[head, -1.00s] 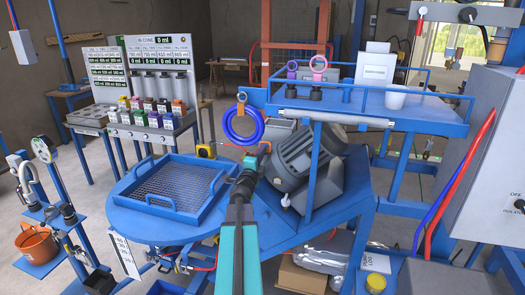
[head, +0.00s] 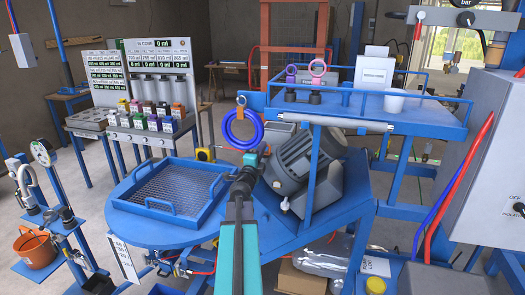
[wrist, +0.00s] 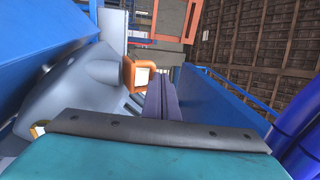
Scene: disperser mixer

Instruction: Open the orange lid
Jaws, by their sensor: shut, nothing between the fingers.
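A small pot with an orange lid (head: 178,109) stands at the right end of the rack of coloured pots on the left. Its lid looks shut, but it is small in the head view. My gripper (head: 263,150) is far to the right of it, beside the grey motor. In the wrist view the fingers (wrist: 160,100) are shut together and hold nothing. A square orange part (wrist: 134,73) with a pale centre shows just past the fingertips, close to the grey motor. I cannot tell whether the fingers touch it.
The grey motor (head: 302,165) is close to my gripper. A blue hose coil (head: 242,128) hangs behind it. A blue mesh tray (head: 208,207) is on the round table at left. A railed blue shelf (head: 425,110) is to the right. The air between arm and rack looks clear.

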